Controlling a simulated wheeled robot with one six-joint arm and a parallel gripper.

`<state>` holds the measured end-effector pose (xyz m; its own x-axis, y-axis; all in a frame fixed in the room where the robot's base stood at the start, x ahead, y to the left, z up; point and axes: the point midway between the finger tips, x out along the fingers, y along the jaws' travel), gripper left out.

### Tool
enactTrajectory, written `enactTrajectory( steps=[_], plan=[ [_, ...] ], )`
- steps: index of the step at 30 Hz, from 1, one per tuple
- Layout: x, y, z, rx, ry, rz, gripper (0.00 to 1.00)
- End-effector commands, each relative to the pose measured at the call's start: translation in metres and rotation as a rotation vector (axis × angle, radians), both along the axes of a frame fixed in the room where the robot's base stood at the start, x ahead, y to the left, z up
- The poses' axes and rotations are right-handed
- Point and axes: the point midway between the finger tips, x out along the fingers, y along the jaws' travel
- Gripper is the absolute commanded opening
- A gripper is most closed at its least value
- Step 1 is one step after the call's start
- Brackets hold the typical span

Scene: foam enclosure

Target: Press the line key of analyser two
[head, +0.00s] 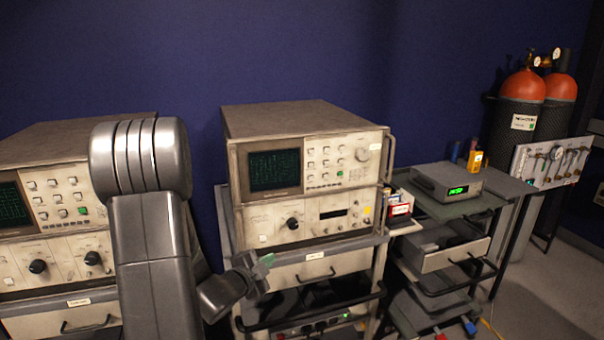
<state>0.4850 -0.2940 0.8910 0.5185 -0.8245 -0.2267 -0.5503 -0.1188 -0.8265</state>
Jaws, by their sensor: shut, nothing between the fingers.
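Two beige analysers with dark green screens stand on carts. One (308,172) is in the middle and the other (70,200) is at the left, partly hidden by my arm. Their labels are too small to read, so I cannot tell which is analyser two. The middle one has a small green key (340,174) among its pale keys and a pale square button (263,239) at the lower left. The left one also has a green key (83,211). I cannot tell which is the line key. My gripper (266,262) is shut and empty, in front of and below the middle analyser's lower left.
A drawer (318,270) and a dark handle bar lie below the middle analyser. At the right, a cart (460,207) carries a grey meter (446,182) with a green display. Orange-topped gas cylinders (523,87) stand beyond it. Floor is clear at the lower right.

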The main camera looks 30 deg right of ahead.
Motion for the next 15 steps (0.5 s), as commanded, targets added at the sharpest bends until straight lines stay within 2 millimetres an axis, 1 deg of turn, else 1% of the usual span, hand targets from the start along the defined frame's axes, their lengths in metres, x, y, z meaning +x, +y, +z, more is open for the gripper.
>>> enactTrajectory(
  steps=[9,11,15],
  plan=[
    [-0.001,0.000,0.000,0.000,0.000,0.000,0.00],
    [-0.006,0.001,0.000,0.000,0.001,0.000,0.00],
    [-0.024,0.006,0.000,-0.001,0.004,0.000,0.00]
  ],
)
